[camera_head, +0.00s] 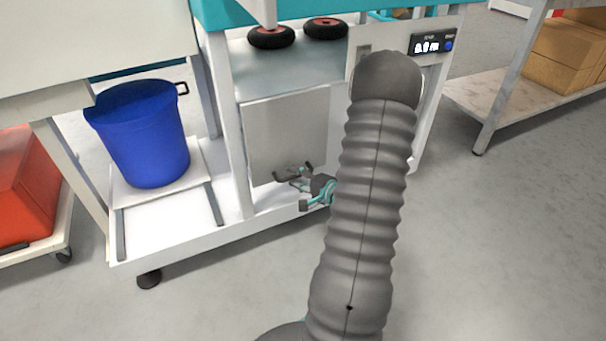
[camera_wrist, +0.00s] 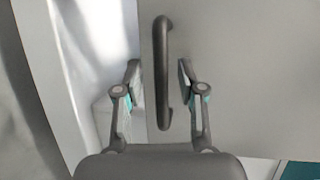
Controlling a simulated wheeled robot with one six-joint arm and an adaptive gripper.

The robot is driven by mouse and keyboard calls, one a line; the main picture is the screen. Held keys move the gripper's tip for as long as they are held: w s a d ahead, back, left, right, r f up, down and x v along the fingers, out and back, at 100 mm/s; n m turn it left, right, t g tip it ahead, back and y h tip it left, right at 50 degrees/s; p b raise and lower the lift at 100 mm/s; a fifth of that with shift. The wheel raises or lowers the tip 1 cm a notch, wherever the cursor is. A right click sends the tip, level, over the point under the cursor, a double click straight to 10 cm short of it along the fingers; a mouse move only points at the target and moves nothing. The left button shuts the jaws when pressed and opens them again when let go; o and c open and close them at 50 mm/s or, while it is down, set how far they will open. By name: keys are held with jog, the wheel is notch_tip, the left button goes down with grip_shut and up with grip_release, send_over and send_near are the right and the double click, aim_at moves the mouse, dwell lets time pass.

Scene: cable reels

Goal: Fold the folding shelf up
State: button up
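A flat grey panel (camera_head: 285,135), which looks like the folding shelf, hangs upright below the machine's worktop. In the wrist view the panel (camera_wrist: 235,70) carries a dark bar handle (camera_wrist: 163,45). My gripper (camera_head: 308,185) is low in front of the panel, partly hidden by my arm in the head view. In the wrist view my gripper (camera_wrist: 159,75) is open, with one finger on each side of the handle. Gaps show between the fingers and the bar. I cannot tell how deep the fingers reach around it.
A blue bucket (camera_head: 145,140) stands left of the panel on a low white base (camera_head: 165,240). Two black wheels (camera_head: 271,37) lie on the worktop. A red bin (camera_head: 25,185) is at far left. A rack (camera_head: 485,90) with cardboard boxes (camera_head: 565,55) is at right. The front floor is clear.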

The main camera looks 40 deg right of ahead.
grip_shut()
